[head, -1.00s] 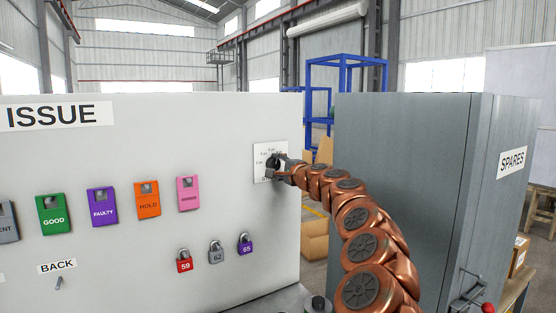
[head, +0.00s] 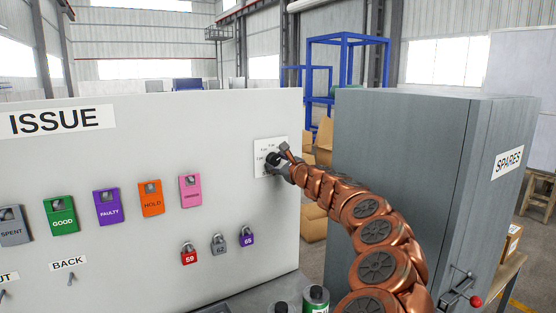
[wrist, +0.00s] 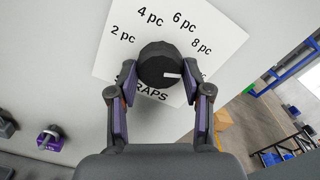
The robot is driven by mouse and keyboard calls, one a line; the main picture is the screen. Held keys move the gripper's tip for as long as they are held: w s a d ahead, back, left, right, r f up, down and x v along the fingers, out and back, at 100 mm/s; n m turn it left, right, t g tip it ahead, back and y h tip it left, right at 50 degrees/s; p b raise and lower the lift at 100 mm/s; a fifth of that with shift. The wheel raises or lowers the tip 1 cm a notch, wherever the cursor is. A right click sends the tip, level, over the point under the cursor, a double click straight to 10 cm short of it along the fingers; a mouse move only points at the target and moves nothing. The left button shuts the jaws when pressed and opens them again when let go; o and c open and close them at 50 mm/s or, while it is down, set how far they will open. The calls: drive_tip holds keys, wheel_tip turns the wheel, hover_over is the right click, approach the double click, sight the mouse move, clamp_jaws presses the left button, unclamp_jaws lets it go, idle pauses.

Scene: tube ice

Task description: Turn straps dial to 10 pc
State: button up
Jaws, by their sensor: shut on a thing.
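The straps dial is a round black knob (wrist: 158,62) on a white label plate (wrist: 118,62). In the wrist view the plate reads 2 pc, 4 pc, 6 pc and 8 pc around the knob, with "RAPS" visible below. A white mark on the knob sits on its lower right side. My gripper (wrist: 160,78) has one finger on each side of the knob and is shut on it. In the head view my gripper (head: 283,160) is at the plate (head: 263,147), hiding much of the knob.
Colored tags, including a pink one (head: 191,190), and padlocks, including a purple one (head: 247,236), hang on the ISSUE panel (head: 150,130) left of my arm. A grey SPARES cabinet (head: 400,150) stands close on the right.

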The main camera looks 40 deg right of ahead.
drive_tip(key=shift+f+m, duration=0.1)
drive_tip(key=shift+m, duration=1)
drive_tip(key=o, duration=1.2)
drive_tip(key=shift+c, duration=0.2)
drive_tip(key=s, duration=1.2)
drive_tip(key=shift+a, duration=0.35)
